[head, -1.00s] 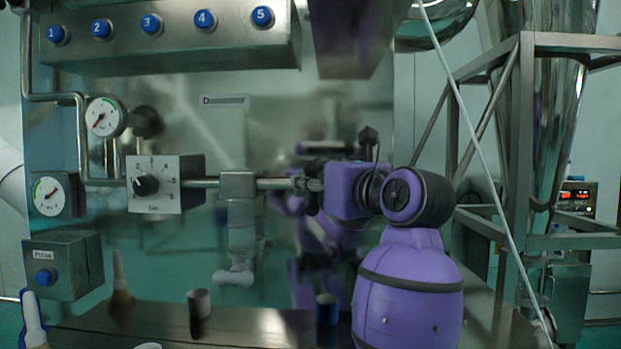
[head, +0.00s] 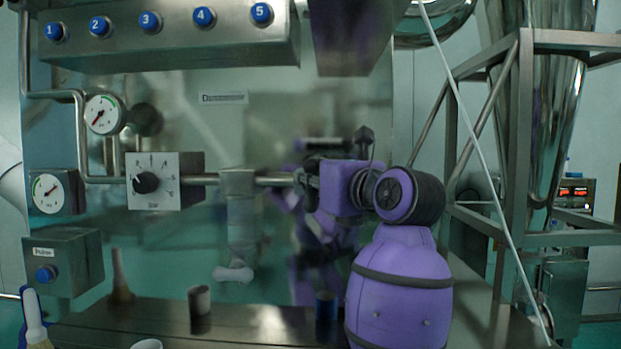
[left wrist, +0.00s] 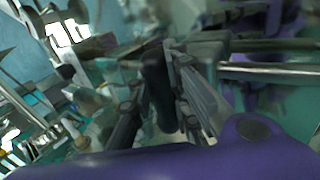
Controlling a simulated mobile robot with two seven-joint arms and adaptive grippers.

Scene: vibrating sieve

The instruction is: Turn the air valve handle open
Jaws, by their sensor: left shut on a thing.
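My left gripper (head: 304,182) is at the right end of the horizontal steel pipe (head: 273,181), in front of the steel panel. Its fingers are closed on a dark thing at the pipe, which I take to be the air valve handle. In the left wrist view, the dark, slab-like handle (left wrist: 157,82) stands between the two fingers. In the head view the fingers and wrist hide most of the handle, so its exact angle cannot be told. My right gripper is not in view.
The pipe runs left to a regulator box with a black knob (head: 146,183). Two gauges (head: 103,115) (head: 47,192) and a Pulse button box (head: 62,262) are at the left. Numbered blue buttons line the housing above (head: 170,45). Cups and brushes stand on the ledge below (head: 260,325).

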